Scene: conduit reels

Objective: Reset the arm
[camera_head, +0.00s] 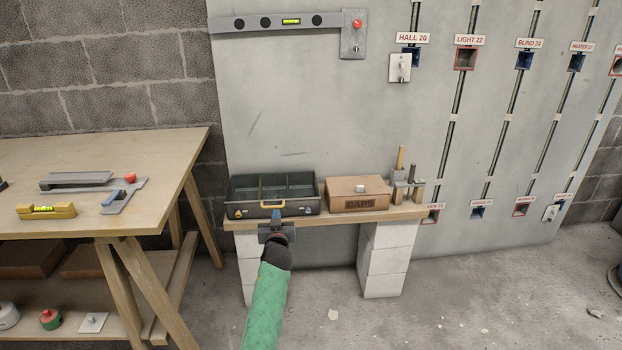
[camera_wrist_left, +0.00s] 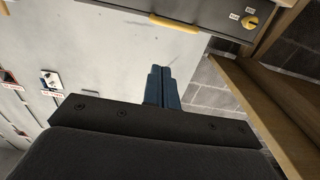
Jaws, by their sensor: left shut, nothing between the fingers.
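My left arm comes up from the bottom of the head view in a green sleeve. My left gripper (camera_head: 276,217) is shut and empty, in front of the black compartment tray (camera_head: 272,209) on the small shelf. In the left wrist view its blue fingers (camera_wrist_left: 158,88) lie together with nothing between them, against the grey wall panel (camera_wrist_left: 130,45). I cannot tell the exact gap between fingertips and tray. My right gripper is not in view.
A brown CAPS box (camera_head: 357,194) and a tool holder (camera_head: 407,188) stand right of the tray on the shelf board (camera_head: 330,217). A wooden workbench (camera_head: 95,150) with a yellow level (camera_head: 47,211) is at left. The floor (camera_head: 480,290) at right is mostly clear.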

